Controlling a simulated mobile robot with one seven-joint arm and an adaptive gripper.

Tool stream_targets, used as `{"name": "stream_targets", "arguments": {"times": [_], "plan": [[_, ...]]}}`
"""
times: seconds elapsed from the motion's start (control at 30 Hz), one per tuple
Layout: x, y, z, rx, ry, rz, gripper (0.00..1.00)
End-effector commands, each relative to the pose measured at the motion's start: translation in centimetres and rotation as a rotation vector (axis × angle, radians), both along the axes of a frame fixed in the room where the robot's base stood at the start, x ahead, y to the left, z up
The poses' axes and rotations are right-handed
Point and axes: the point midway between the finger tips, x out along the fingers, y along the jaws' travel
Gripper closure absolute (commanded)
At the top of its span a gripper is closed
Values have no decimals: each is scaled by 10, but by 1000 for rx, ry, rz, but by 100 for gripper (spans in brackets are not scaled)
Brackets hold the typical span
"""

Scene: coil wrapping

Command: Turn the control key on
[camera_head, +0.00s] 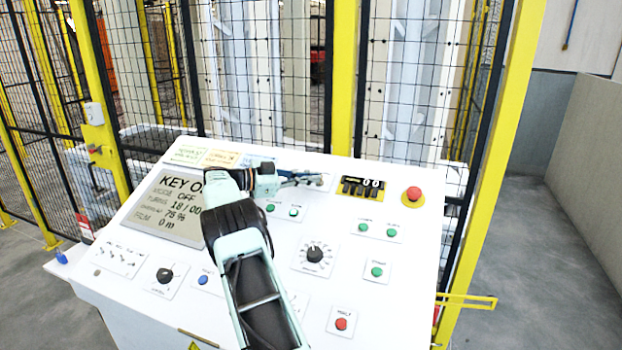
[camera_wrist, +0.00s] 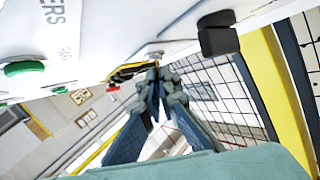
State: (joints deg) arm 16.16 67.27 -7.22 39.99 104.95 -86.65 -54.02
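The white sloped control panel (camera_head: 240,295) fills the middle of the head view. My gripper (camera_head: 318,180) reaches over its upper edge from the left, with its fingertips close to the panel surface. In the wrist view my gripper's fingers (camera_wrist: 156,78) converge almost together, just short of a small metallic piece (camera_wrist: 155,55) on the panel, which may be the control key. I cannot tell whether the fingers touch or hold it. The panel's display (camera_head: 172,208) reads "KEY O", with the rest hidden behind my arm, and "MODE OFF".
A dark block (camera_wrist: 217,35) shows in the wrist view. A yellow-posted mesh fence (camera_head: 343,70) stands close behind the panel.

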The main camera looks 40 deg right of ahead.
Motion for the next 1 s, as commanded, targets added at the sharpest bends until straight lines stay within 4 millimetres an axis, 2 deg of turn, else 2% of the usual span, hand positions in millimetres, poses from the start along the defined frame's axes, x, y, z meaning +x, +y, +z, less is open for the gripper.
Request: {"name": "stream_targets", "arguments": {"times": [0.13, 0.3, 0.63, 0.77, 1.0], "plan": [[-1, -1, 1, -2, 1, -2, 100], [0, 0, 1, -2, 1, -1, 81], [2, 3, 1, -2, 0, 2, 81], [8, 18, 3, -1, 0, 4, 81], [26, 67, 10, -1, -1, 4, 81]]}}
